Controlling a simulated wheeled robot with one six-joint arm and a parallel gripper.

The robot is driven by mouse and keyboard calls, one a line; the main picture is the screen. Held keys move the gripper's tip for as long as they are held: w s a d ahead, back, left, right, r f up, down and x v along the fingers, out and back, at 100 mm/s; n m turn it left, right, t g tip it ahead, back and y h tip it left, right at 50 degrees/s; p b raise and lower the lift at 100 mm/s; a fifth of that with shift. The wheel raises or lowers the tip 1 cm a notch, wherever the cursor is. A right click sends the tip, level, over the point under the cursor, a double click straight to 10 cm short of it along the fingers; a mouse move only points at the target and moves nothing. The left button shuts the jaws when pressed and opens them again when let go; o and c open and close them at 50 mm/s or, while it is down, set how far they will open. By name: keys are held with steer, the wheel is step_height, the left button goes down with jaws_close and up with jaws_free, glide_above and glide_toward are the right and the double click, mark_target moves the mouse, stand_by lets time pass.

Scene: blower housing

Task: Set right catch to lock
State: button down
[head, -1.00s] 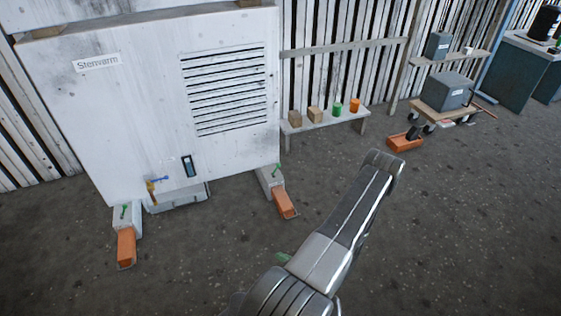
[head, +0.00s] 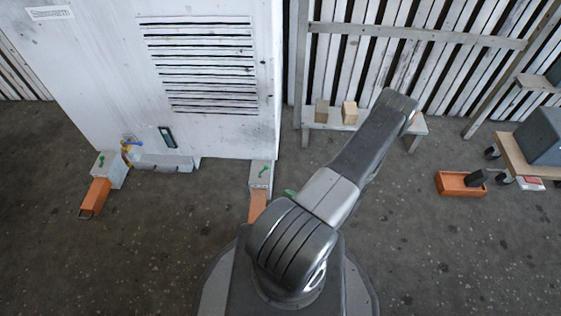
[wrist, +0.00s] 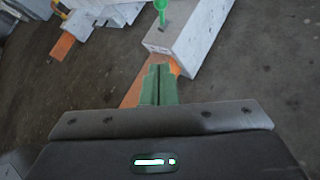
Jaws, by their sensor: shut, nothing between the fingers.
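The right catch is a small green lever (head: 264,172) on top of a pale block (head: 260,182) at the housing's lower right corner. In the wrist view the green lever (wrist: 161,10) is at the top edge, partly cut off, on the pale block (wrist: 195,35). My gripper (wrist: 159,72) has green fingers, shut and empty, and appears below the block's near end in the wrist picture, apart from the lever. In the head view my arm hides most of the gripper. Markings on the block are too small to read.
An orange piece (head: 258,206) extends from the right block, partly behind my arm. A second green lever (head: 101,158) and orange piece (head: 95,197) are at the left. A low bench (head: 330,124) and an orange tray (head: 455,188) stand right. Floor between the blocks is clear.

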steer(key=shift+w+d, duration=0.25)
steer(key=shift+w, duration=0.1)
steer(key=b, duration=0.4)
glide_toward(263, 170)
steer(key=shift+f+x, duration=0.45)
steer(key=shift+x, duration=2.5)
steer(key=shift+d, duration=0.15)
